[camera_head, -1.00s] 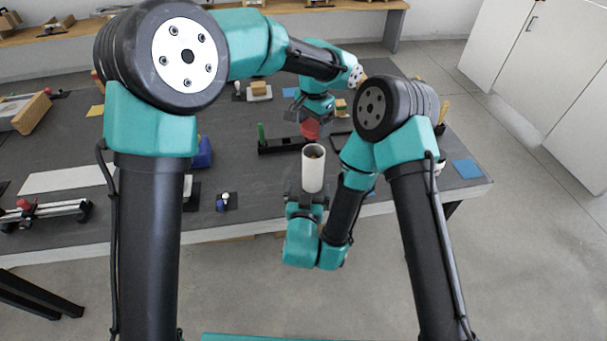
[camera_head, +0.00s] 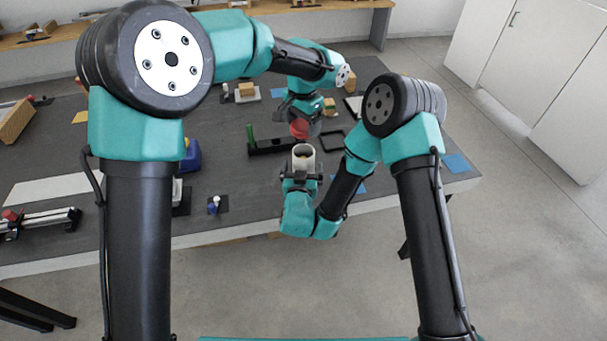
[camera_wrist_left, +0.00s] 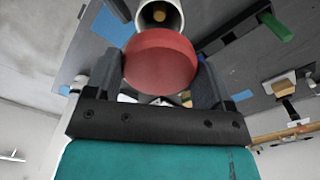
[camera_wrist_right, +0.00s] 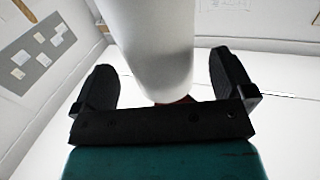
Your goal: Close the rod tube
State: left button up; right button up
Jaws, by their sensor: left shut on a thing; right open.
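A white tube (camera_head: 304,163) stands near the table's front edge with its open mouth up; it also shows at the top of the left wrist view (camera_wrist_left: 176,22). A yellowish rod end (camera_wrist_left: 159,15) shows inside it. My left gripper (camera_head: 300,120) is shut on a round red cap (camera_head: 299,129), just behind the tube in the head view. The cap fills the jaws in the left wrist view (camera_wrist_left: 160,62). My right gripper (camera_head: 302,178) is open at the tube's lower part. In the right wrist view the tube (camera_wrist_right: 160,45) lies between the fingers, with gaps on both sides.
A black holder with a green post (camera_head: 250,138) lies left of the tube. A black square frame (camera_head: 333,140) lies to its right. A small blue-and-white item (camera_head: 213,205) and a blue block (camera_head: 190,157) are further left. A blue square (camera_head: 456,163) lies at the right.

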aim_at(303, 145)
jog(key=shift+w+d, duration=0.15)
jog(key=shift+w, duration=1.75)
jog(key=shift+c, duration=0.2)
jog(key=c, duration=1.3)
pick_arm(q)
jog(key=shift+f, duration=2.5)
jog(key=shift+f, duration=0.9)
jog(key=shift+f, duration=0.65)
jog(key=o, duration=0.9)
jog(key=shift+c, duration=0.2)
